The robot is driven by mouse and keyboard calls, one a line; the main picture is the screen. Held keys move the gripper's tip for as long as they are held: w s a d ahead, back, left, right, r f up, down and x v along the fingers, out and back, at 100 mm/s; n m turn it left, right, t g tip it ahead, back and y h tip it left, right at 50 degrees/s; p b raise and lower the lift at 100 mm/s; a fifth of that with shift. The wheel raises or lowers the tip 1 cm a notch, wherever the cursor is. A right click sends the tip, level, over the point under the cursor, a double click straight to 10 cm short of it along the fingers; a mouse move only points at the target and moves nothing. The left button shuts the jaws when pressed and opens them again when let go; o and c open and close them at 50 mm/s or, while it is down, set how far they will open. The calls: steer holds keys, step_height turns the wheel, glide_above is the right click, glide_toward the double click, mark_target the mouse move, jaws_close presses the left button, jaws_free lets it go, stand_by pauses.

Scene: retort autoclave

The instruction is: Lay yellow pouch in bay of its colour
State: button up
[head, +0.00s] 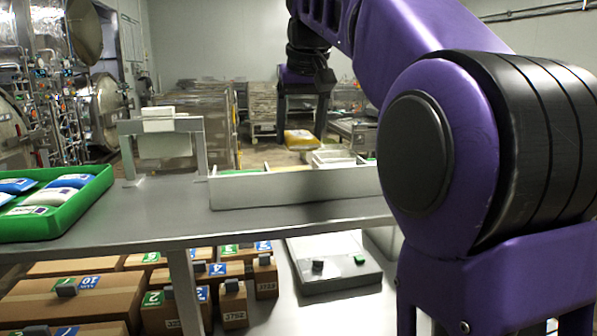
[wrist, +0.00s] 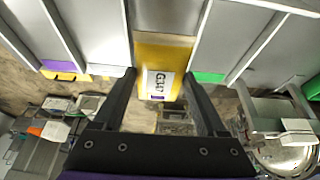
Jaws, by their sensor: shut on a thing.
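The yellow pouch (head: 301,138), also in the wrist view (wrist: 163,50), has a white label reading "G347". My gripper (head: 303,122) is shut on it, with a black finger on each side in the wrist view (wrist: 161,78). The pouch hangs above and beyond the divided rack (head: 295,191) in the head view. The rack's front wall hides most of its bays. In the wrist view grey dividers part the bays, with a yellow tab (wrist: 66,77) left of the pouch and a green tab (wrist: 208,77) right of it.
A green tray (head: 55,222) with blue and white pouches stands at the left of the table. A grey frame with a white panel (head: 163,145) stands between tray and rack. Cartons (head: 88,290) and a scale-like box (head: 335,268) sit below. The table between is clear.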

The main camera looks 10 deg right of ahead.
mark_target(303, 138)
step_height(303, 138, down, 7)
steer(key=shift+f+b, duration=0.15)
steer(key=shift+b, duration=0.75)
steer(key=shift+f, duration=0.15)
steer(key=o, duration=1.2)
steer(key=shift+c, duration=0.2)
steer(key=shift+r, duration=0.4)
steer(key=p+v, duration=0.2)
steer(key=v, duration=0.9)
steer(key=shift+s+r, duration=0.15)
steer(key=shift+r, duration=0.1)
